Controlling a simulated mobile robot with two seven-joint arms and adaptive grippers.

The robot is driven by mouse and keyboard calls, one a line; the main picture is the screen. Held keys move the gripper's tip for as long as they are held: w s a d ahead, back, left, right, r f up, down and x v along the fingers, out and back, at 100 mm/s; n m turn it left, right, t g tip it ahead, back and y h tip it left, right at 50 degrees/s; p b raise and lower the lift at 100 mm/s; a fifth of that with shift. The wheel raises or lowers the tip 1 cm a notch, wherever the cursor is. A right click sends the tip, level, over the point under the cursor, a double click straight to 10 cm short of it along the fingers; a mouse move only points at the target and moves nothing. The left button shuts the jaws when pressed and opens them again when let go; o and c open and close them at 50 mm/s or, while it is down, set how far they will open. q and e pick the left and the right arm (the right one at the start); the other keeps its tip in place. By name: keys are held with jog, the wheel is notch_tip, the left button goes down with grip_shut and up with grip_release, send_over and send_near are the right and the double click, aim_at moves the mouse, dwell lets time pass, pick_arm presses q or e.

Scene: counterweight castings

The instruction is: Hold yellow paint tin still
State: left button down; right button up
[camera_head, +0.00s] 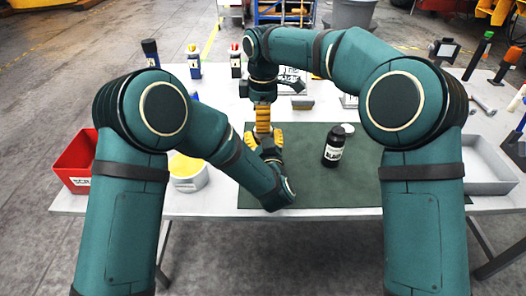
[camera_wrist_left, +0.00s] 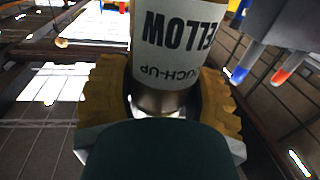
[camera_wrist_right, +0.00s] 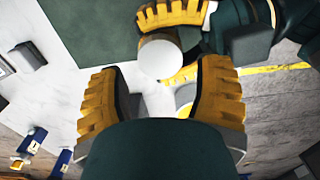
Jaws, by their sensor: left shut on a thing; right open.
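The yellow paint tin, labelled YELLOW TOUCH-UP (camera_wrist_left: 178,40), is between the yellow fingers of my left gripper (camera_wrist_left: 160,95), which is shut on it. The right wrist view shows its round white top (camera_wrist_right: 160,60) from above, with left gripper fingers on both sides. In the head view the tin is hidden behind my arms and grippers. My right gripper (camera_wrist_right: 160,95) is open and empty, pointing down close to the tin's top, its fingers apart from it. In the head view it shows just above my left gripper (camera_head: 265,138).
A wide pot with yellow contents (camera_head: 188,180) and a red bin (camera_head: 76,165) are at left. A grey tray (camera_head: 485,182) and tools are at right. Small bottles (camera_head: 194,62) stand at the back.

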jog(key=shift+f, duration=1.8)
jog(key=c, duration=1.1)
jog(key=m, duration=0.3)
jog(key=o, duration=1.3)
